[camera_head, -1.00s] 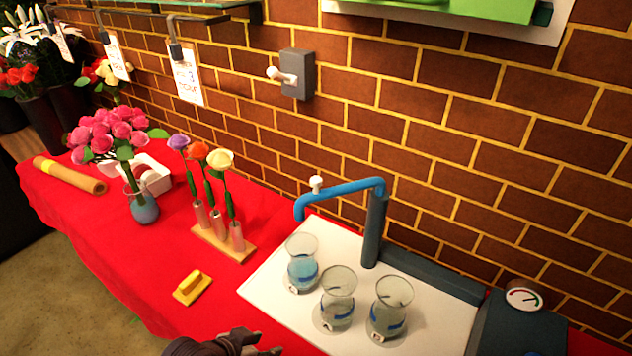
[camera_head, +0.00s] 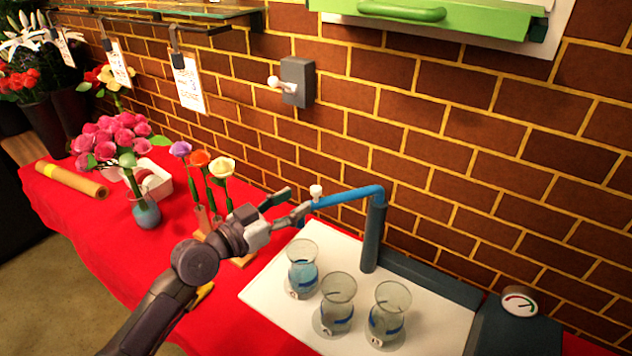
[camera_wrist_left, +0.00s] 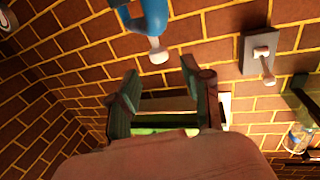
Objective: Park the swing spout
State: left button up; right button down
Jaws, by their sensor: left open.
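The blue swing spout (camera_head: 345,196) reaches left from a dark post (camera_head: 374,235) above the white tray. A white knob (camera_head: 316,190) stands on it near its left end. My left gripper (camera_head: 292,202) is open, just left of the knob, and its fingers partly cover the spout's left end. In the left wrist view, the spout (camera_wrist_left: 148,14) and its white knob (camera_wrist_left: 158,52) are at the top, beyond the open fingers (camera_wrist_left: 158,80). My right gripper is not in view.
Three glass vases (camera_head: 336,305) stand on the white tray (camera_head: 270,290) below the spout. A flower rack with several stems is partly behind my left arm. A wall switch (camera_head: 297,82) is above, and a gauge (camera_head: 520,301) is at right.

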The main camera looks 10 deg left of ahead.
aim_at(312, 192)
pick_arm(q)
jog(key=p+x, duration=0.1)
jog(key=x, duration=0.6)
jog(key=shift+f+p, duration=0.1)
jog(key=shift+p, duration=0.2)
grip_shut()
